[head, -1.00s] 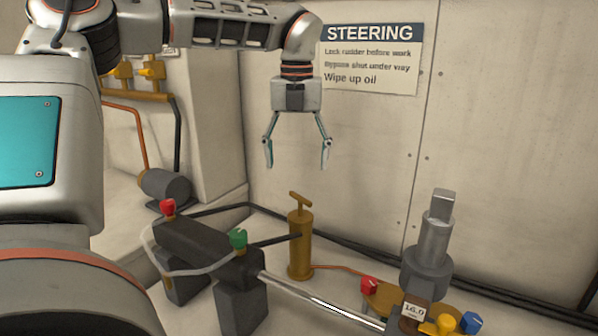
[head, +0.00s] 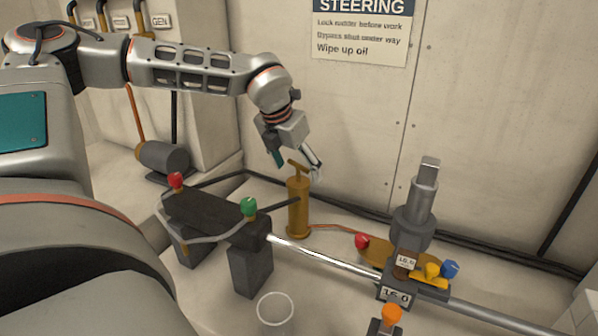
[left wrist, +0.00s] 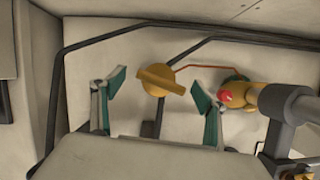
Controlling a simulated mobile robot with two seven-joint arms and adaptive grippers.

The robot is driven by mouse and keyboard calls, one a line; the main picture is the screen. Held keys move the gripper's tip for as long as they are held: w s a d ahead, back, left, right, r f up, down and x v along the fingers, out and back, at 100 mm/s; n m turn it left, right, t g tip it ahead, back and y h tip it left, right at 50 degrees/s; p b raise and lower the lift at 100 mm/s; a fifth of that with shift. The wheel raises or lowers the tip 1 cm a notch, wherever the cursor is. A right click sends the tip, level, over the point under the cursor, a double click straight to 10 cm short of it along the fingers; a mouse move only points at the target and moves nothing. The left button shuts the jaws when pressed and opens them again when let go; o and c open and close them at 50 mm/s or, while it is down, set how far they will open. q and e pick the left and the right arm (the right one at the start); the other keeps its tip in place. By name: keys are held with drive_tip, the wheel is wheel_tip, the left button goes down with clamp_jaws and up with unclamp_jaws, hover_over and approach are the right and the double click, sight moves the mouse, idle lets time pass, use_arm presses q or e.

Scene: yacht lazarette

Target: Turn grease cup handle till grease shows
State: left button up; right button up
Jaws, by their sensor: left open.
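The grease cup (head: 298,207) is an upright brass cylinder with a T-shaped handle (head: 299,168) on top. It stands on the floor by the wall, behind the steering cylinder. My left gripper (head: 296,165) is open and tilted, its fingers close around the handle in the head view. In the left wrist view the cup's round top and handle (left wrist: 158,79) lie between and beyond the two open fingers (left wrist: 156,98). I cannot tell whether a finger touches the handle. No grease shows that I can make out. My right gripper is not in view.
A dark cylinder block with red and green valve knobs (head: 249,206) stands left of the cup. A steel rod (head: 330,256) runs to the right past a rudder post (head: 415,210). A clear cup (head: 275,312) stands in front. Black hoses follow the wall.

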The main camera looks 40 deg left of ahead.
use_arm(q)
drive_tip(key=shift+w+f, duration=0.25)
drive_tip(key=shift+f, duration=0.35)
